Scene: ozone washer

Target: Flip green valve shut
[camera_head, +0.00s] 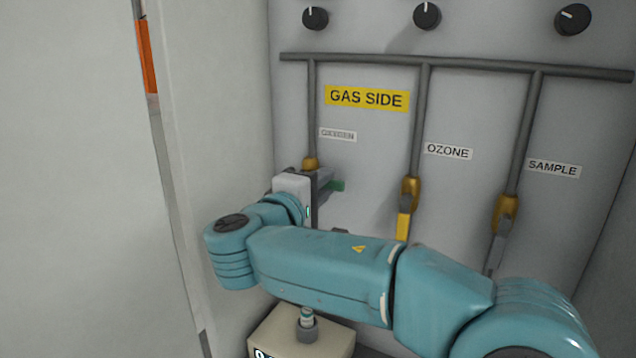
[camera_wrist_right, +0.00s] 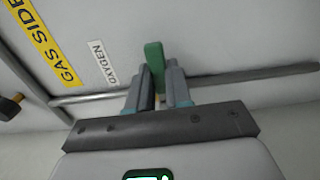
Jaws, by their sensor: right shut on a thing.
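The green valve handle (camera_head: 337,185) is on the oxygen line, below the OXYGEN label (camera_head: 338,135), and sticks out to the right of its brass fitting (camera_head: 310,163). My right gripper (camera_head: 325,183) is at this handle and shut on it. In the right wrist view the green handle (camera_wrist_right: 154,58) stands between the two fingers of my right gripper (camera_wrist_right: 158,85), its end showing past them. It looks crosswise to the grey pipe (camera_wrist_right: 240,76) there. The gripper hides most of the valve body. My left gripper is not in view.
The ozone valve (camera_head: 403,226) has a yellow handle hanging down, and the sample valve (camera_head: 495,252) a grey one. My right arm passes in front of the lower panel. A pale box (camera_head: 285,335) with a fitting stands below. A white wall (camera_head: 215,110) closes the left side.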

